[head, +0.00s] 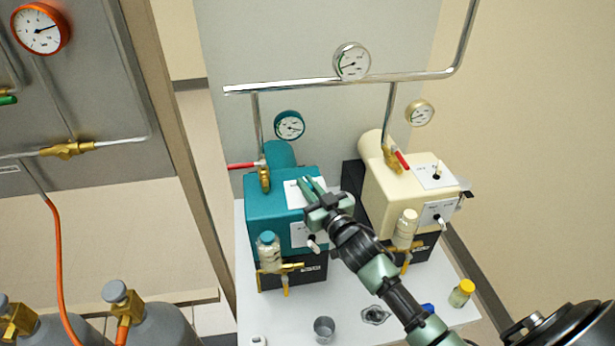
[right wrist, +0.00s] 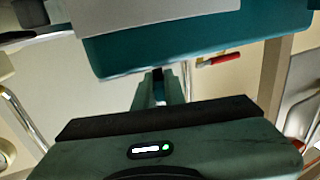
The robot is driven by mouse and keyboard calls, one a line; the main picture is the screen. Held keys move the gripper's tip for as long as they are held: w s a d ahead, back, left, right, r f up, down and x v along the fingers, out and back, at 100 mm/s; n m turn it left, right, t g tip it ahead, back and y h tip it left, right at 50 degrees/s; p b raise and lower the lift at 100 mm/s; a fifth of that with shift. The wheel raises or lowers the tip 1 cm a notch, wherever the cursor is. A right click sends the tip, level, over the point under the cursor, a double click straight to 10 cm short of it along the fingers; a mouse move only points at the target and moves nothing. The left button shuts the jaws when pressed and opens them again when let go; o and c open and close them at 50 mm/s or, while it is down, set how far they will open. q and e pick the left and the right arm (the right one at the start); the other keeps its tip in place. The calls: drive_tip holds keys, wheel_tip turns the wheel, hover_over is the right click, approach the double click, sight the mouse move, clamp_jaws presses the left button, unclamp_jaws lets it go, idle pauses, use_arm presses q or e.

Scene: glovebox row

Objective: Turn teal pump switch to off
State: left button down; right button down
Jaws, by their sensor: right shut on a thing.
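The teal pump (head: 270,205) stands on the white bench, with a white label plate (head: 292,196) on its top. My right gripper (head: 312,187) comes in from the lower right. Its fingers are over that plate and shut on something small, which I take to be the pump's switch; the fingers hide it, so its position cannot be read. In the right wrist view the fingers (right wrist: 160,88) reach toward the teal housing (right wrist: 200,50). A second white plate with a light knob (head: 312,244) is on the pump's front. My left gripper is not in view.
A cream pump (head: 392,200) with a small toggle on top stands close right. Valves with red handles (head: 241,166) and gauges (head: 289,125) rise behind. A metal cup (head: 324,328) and a yellow-capped vial (head: 461,293) stand at the bench front. Gas cylinders (head: 160,325) are lower left.

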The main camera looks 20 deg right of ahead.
drive_tip(key=shift+d+r+n+y, duration=0.1)
drive_tip(key=shift+d+n+y, duration=0.05)
drive_tip(key=shift+n+y, duration=0.65)
drive_tip(key=shift+n+g+y+p, duration=0.3)
drive_tip(key=shift+n+y+p, duration=0.1)
drive_tip(key=shift+y, duration=0.6)
drive_tip(key=c, duration=1.5)
unclamp_jaws()
drive_tip(key=b+v, duration=0.1)
drive_tip(key=v, duration=0.5)
drive_tip(key=shift+s+d, duration=0.1)
drive_tip(key=shift+s, duration=0.25)
drive_tip(key=shift+s+d, duration=0.15)
drive_tip(key=shift+s, duration=0.35)
